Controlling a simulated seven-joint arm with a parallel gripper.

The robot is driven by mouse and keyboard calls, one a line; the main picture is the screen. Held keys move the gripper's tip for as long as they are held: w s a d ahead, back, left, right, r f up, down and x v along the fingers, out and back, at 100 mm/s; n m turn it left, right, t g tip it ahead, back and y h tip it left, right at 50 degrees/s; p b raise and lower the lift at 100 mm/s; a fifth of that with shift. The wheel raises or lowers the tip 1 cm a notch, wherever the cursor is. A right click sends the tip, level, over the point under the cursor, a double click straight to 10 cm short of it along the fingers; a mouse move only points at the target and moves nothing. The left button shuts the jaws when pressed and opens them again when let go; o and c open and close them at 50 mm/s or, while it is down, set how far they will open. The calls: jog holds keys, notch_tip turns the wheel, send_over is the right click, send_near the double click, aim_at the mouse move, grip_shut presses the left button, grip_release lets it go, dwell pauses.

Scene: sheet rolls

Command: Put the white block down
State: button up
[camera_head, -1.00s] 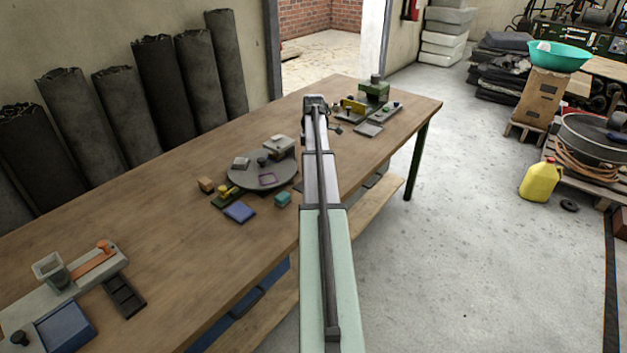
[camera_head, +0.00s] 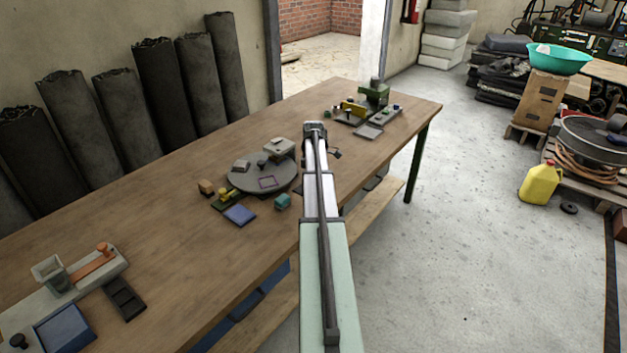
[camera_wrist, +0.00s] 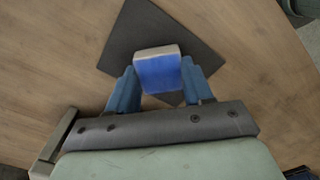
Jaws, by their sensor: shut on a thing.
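The white block (camera_wrist: 157,51) is between the blue fingers of my gripper (camera_wrist: 159,85) in the wrist view. Its upper edge looks white and the face toward the camera looks blue. My gripper is shut on it. Below and behind the block is a dark grey square plate (camera_wrist: 145,28) on the wooden table. I cannot tell how high the block is above the plate or whether they touch. In the head view my arm reaches over the table, and its end hides the fingers and the block.
The wooden table (camera_head: 150,215) carries a round grey disc (camera_head: 245,182) with small parts left of my arm. A green device (camera_head: 373,92) and a grey pad (camera_head: 368,132) are at the far end.

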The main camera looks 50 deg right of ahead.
jog(key=shift+f, duration=0.1)
jog(key=o, duration=1.3)
jog(key=shift+o, duration=0.2)
notch_tip(320, 180, up, 12)
